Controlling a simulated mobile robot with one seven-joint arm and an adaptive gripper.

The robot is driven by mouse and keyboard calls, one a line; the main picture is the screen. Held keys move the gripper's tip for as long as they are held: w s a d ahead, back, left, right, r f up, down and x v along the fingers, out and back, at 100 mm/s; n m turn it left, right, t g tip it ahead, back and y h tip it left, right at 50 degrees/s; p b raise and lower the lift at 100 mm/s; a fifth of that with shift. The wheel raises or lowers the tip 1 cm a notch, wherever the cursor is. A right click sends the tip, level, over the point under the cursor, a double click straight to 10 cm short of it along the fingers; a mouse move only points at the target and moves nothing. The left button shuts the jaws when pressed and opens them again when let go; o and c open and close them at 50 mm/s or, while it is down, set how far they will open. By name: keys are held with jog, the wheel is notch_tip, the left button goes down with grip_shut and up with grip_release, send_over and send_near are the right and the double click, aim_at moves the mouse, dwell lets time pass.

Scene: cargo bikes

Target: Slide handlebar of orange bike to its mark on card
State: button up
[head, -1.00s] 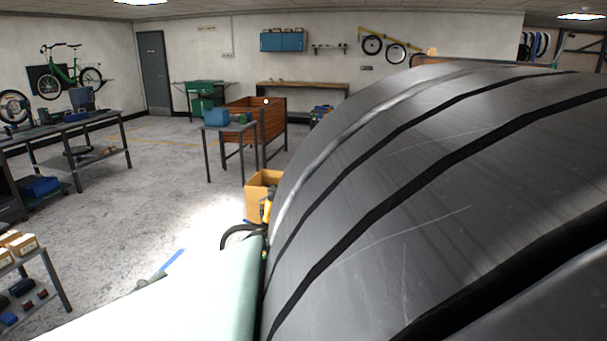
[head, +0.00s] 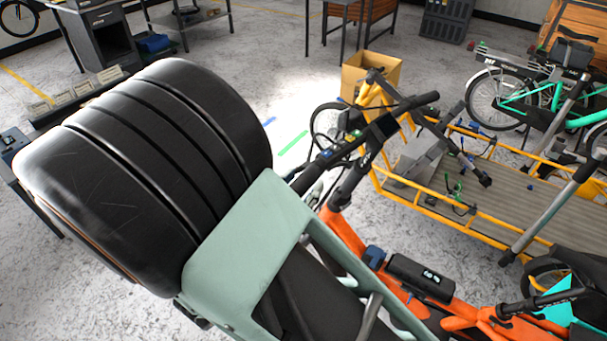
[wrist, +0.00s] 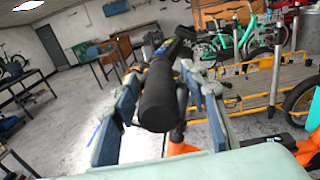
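The orange bike (head: 345,232) stands in the middle of the head view, its dark handlebar (head: 385,125) turned across the frame. One black grip (wrist: 158,98) points at the wrist camera. My gripper (wrist: 163,80) has its two blue-grey fingers on either side of this grip, with narrow gaps showing, so it looks open. In the head view my own arm hides most of the gripper. A blue strip (head: 268,121) and a green strip (head: 293,144) lie on a bright floor patch behind the handlebar. I cannot tell whether these belong to the card.
A yellow cargo bike (head: 455,225) with a long deck stands close on the right. A teal bike (head: 515,95) is behind it. A cardboard box (head: 372,72) stands beyond the handlebar. Benches are at the back left, with open grey floor between.

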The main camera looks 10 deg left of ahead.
jog(key=shift+d, duration=0.1)
jog(key=shift+c, duration=1.2)
grip_shut()
jog(key=shift+f, duration=0.15)
jog(key=shift+w+a+f+b, duration=0.1)
jog(key=shift+a+f+b, duration=0.1)
jog(key=shift+f+b, duration=0.35)
jog(key=shift+w+a+f+b, duration=0.15)
jog(key=shift+f+b, duration=0.2)
jog(key=shift+f, duration=0.4)
jog(key=shift+s+r, duration=0.1)
jog(key=shift+o, duration=1.9)
grip_release()
jog(key=shift+r, duration=0.1)
